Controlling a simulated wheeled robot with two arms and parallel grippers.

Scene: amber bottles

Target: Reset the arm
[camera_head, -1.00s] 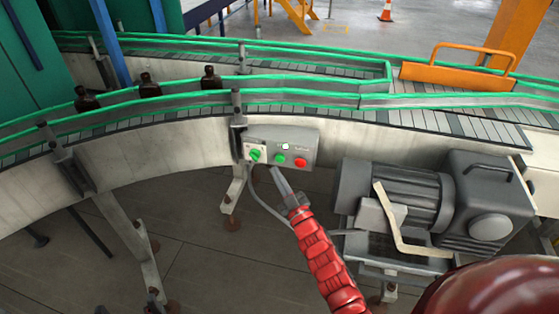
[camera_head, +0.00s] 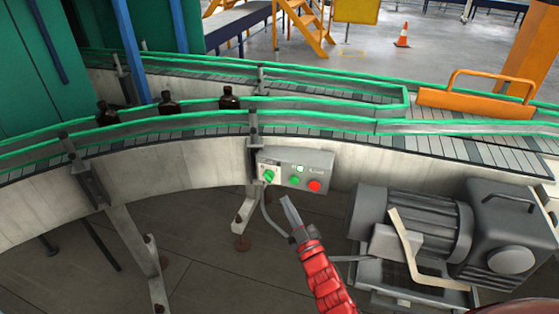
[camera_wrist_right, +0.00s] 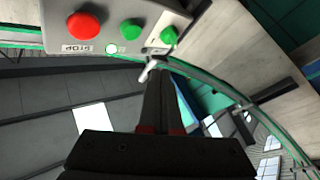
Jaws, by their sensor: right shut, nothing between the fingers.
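A grey control box (camera_head: 322,160) is mounted on the conveyor's side wall. It carries a green knob (camera_head: 269,176), a green push button (camera_head: 294,181) and a red button (camera_head: 315,186). My right gripper (camera_head: 286,202) is shut and empty. It is just below the box, apart from it in the head view, at the end of my red arm. In the right wrist view the box (camera_wrist_right: 150,12) shows upside down, with the red button (camera_wrist_right: 84,25) labelled STOP, and the closed fingers (camera_wrist_right: 152,68) below the knob (camera_wrist_right: 168,35). My left gripper is out of view.
Dark amber bottles (camera_head: 229,98) stand on the conveyor behind green rails. A grey motor (camera_head: 440,230) with a bent pale lever (camera_head: 405,245) is close to the right of my arm. Open floor (camera_head: 190,250) lies to the left under the conveyor.

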